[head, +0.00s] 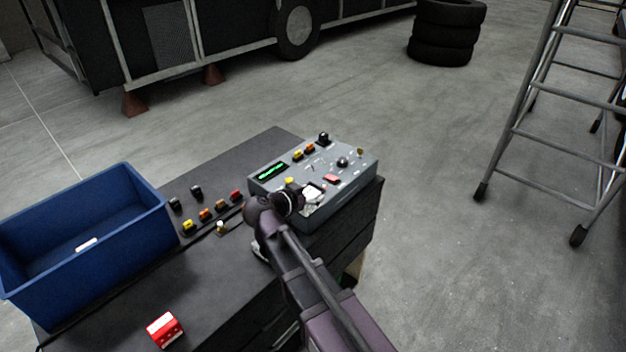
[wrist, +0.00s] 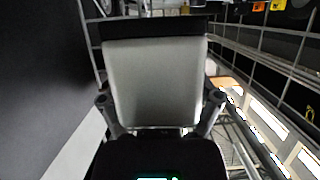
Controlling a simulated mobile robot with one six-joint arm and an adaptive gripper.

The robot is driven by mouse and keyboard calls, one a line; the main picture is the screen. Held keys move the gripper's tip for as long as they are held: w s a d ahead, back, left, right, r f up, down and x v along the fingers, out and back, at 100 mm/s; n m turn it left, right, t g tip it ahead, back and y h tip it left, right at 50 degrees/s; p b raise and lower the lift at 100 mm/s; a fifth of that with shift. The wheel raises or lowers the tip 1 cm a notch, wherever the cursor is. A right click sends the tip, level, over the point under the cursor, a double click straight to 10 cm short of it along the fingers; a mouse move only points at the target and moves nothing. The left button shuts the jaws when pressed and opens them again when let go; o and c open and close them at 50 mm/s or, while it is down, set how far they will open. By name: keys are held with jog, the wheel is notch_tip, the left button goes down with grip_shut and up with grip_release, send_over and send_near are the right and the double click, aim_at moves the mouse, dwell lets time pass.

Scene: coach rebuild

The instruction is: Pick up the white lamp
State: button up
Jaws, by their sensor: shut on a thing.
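A white lamp (wrist: 153,85) with a black band along its top fills the middle of the wrist view. My gripper (wrist: 160,100) is shut on it, with one finger at each side. In the head view my gripper (head: 311,194) is over the near left part of the grey console (head: 330,205). The lamp is hard to make out there among the pale gripper parts, and whether it touches the console cannot be told. A small white piece (head: 87,244) lies inside the blue bin (head: 150,215).
Several small yellow, orange, red and black parts (head: 206,214) lie on the dark bench (head: 215,300) between bin and console. A ladder (head: 540,110) stands right; stacked tyres (head: 446,35) stand behind. The floor between is clear.

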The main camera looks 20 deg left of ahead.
jog(key=shift+s+d+r, duration=0.1)
jog(key=shift+s+d, duration=0.1)
jog(key=shift+s, duration=0.5)
jog(key=shift+s+d+r, duration=0.1)
jog(key=shift+s+d, duration=0.1)
jog(key=shift+s, duration=0.5)
jog(key=shift+s+d+r, duration=0.1)
jog(key=shift+s+d, duration=0.1)
jog(key=shift+s, duration=0.5)
jog(key=shift+r+p, duration=0.1)
jog(key=shift+p, duration=0.2)
